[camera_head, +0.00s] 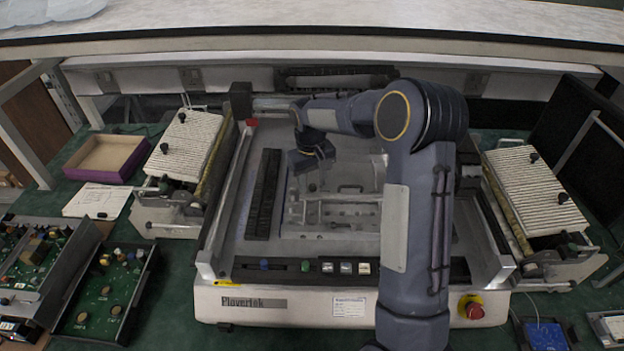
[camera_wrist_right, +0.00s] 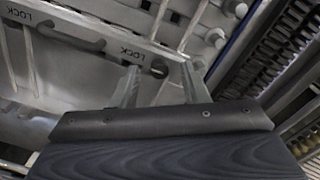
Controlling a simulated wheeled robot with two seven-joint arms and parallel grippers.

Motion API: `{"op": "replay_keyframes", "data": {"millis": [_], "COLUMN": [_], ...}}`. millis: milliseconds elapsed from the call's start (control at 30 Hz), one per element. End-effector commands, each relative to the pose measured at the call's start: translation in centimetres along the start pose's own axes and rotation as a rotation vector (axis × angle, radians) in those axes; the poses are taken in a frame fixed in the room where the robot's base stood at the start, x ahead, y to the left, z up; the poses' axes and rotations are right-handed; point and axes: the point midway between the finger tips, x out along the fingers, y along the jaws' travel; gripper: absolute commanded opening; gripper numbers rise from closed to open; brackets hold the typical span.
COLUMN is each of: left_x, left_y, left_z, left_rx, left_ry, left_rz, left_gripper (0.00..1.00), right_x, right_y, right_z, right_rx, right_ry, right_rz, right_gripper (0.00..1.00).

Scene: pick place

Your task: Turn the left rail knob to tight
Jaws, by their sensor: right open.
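The machine's inner fixture (camera_head: 345,215) has metal rails, and LOCK is printed on its plate (camera_wrist_right: 75,50) in the wrist view. A small dark knob (camera_wrist_right: 159,66) shows between and beyond my right fingertips; whether the fingers reach around it I cannot tell. The knob's setting is not readable. My right gripper (camera_head: 303,186) is open and points down at the fixture's left side in the head view. Its two fingers also show spread and empty in the wrist view (camera_wrist_right: 161,72). My left gripper is out of view.
A dark slotted strip (camera_head: 263,195) lies left of the fixture. Buttons (camera_head: 345,267) and a red stop button (camera_head: 474,309) line the machine's front. Ribbed units (camera_head: 185,145) and (camera_head: 535,190) flank it. A shelf (camera_head: 300,40) spans above the back.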

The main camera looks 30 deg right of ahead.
Motion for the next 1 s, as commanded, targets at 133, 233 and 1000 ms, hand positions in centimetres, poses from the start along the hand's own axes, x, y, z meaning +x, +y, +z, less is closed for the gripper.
{"op": "replay_keyframes", "data": {"millis": [133, 233, 1000], "left_x": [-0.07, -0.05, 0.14], "left_y": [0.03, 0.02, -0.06], "left_z": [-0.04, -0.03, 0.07], "left_rx": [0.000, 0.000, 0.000], "left_ry": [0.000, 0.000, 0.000], "left_rz": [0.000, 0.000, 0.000], "left_gripper": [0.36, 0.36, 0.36], "right_x": [0.44, 0.45, 0.44], "right_y": [0.02, 0.02, -0.01], "right_z": [0.03, 0.03, -0.01], "right_rx": [0.000, 0.000, 0.053], "right_ry": [0.000, 0.000, -0.001], "right_rz": [0.000, 0.000, 0.001], "right_gripper": [0.41, 0.41, 0.00]}}
